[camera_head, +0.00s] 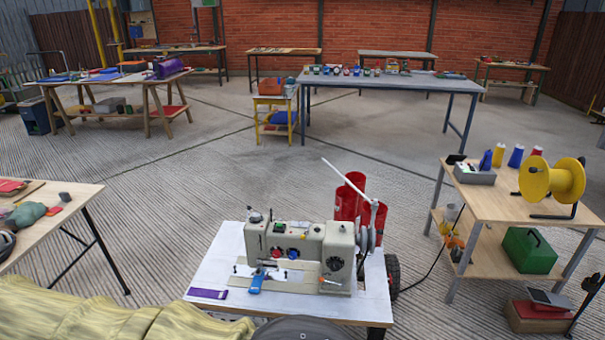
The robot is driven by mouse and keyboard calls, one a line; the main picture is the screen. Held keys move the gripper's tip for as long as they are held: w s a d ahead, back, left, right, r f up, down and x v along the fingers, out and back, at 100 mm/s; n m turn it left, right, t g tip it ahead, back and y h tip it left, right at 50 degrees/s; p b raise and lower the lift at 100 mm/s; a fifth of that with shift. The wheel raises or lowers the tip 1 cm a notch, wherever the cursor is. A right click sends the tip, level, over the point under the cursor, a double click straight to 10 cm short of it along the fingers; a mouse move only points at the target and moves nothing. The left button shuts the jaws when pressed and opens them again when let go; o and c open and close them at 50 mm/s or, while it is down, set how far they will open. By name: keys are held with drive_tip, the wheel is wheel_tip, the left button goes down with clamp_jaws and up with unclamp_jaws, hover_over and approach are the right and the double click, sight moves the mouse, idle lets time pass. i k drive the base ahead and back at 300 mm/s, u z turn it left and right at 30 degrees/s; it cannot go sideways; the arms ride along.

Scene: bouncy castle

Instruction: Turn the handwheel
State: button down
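A beige sewing-machine-like unit (312,245) stands on a small white-topped table (215,270) at the bottom centre. A grey wheel-like disc (366,239) sits at the machine's right end. It looks like the handwheel, seen nearly edge-on and small. Red cylinders (347,200) and a slanted white rod (343,178) stand close behind and beside it. My gripper does not show in this view.
A purple item (207,293) and a blue item (257,281) lie at the machine's front. A workbench (520,200) with a yellow reel (552,180) stands right. Another table (60,205) stands left. Yellowish fabric (90,315) fills the lower left. Open floor lies behind the machine.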

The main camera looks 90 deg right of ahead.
sight(372, 240)
drive_tip(key=k, duration=1.2)
drive_tip(key=z, duration=2.45)
drive_tip(key=k, duration=0.45)
drive_tip(key=z, duration=0.8)
drive_tip(key=i, duration=1.4)
drive_tip(key=u, duration=0.9)
